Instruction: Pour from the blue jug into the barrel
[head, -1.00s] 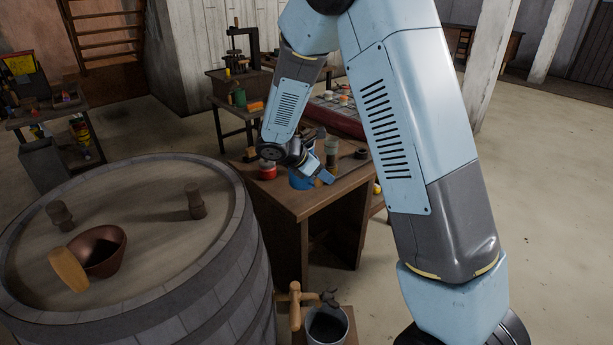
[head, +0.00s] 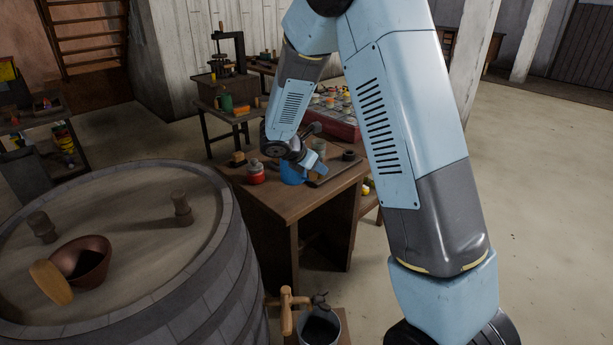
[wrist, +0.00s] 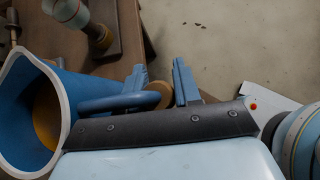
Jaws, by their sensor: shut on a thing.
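The blue jug (head: 292,172) is at the workbench in the head view, partly hidden by my gripper (head: 312,165). In the wrist view the jug (wrist: 75,95) is at the left, its pale-rimmed mouth facing the camera and an amber-brown area inside. My gripper (wrist: 158,75) is shut on the jug's handle (wrist: 115,103). I cannot tell whether the jug's base is clear of the bench. The barrel (head: 215,285) stands upright at the left, apart from the jug. A copper-brown funnel-like bowl (head: 92,258) sits on its top.
A wooden disc (head: 50,282) leans by the bowl, and two wooden pegs stand on the barrel top. A wooden tap (head: 287,305) sticks out over a metal bucket (head: 322,328). A red jar (head: 256,172) stands on the workbench (head: 275,200). Floor at the right is clear.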

